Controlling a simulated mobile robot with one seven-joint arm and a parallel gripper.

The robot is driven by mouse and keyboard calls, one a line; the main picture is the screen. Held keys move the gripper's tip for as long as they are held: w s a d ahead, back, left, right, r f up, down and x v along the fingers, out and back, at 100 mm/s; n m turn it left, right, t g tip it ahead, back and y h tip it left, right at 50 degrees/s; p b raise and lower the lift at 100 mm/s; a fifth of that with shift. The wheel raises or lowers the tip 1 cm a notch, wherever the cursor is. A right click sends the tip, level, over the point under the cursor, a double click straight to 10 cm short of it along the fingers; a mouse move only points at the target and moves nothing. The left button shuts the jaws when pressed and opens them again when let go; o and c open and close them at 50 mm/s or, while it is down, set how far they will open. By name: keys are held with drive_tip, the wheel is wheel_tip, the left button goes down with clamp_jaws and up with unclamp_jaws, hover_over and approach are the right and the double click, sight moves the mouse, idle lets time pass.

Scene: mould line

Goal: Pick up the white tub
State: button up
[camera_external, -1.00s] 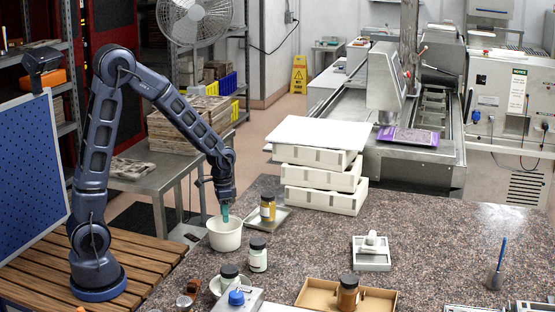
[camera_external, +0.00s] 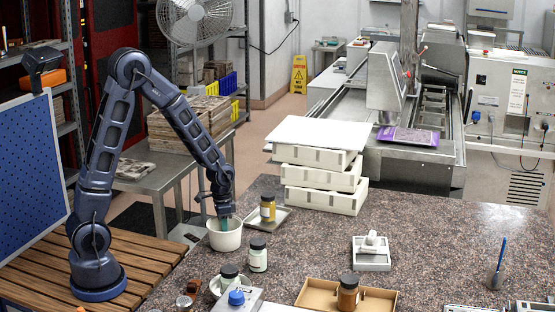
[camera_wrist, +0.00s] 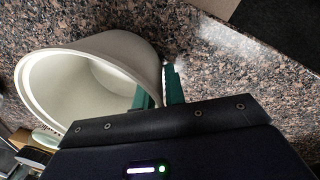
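The white tub (camera_external: 225,239) stands upright on the near left part of the speckled stone counter, and its open mouth faces up. My gripper (camera_external: 224,221) points down at the tub's rim, with its green fingers low at the mouth. In the wrist view the tub (camera_wrist: 85,75) fills the left side. There one green finger is inside the tub and the other is just outside, so the fingers of my gripper (camera_wrist: 160,92) straddle the tub's wall. The gap between them is narrow. Whether they press on the wall is not clear.
Stacked white moulds (camera_external: 325,185) stand behind. The counter's middle right (camera_external: 450,235) is mostly clear.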

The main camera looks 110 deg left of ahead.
clamp_jaws()
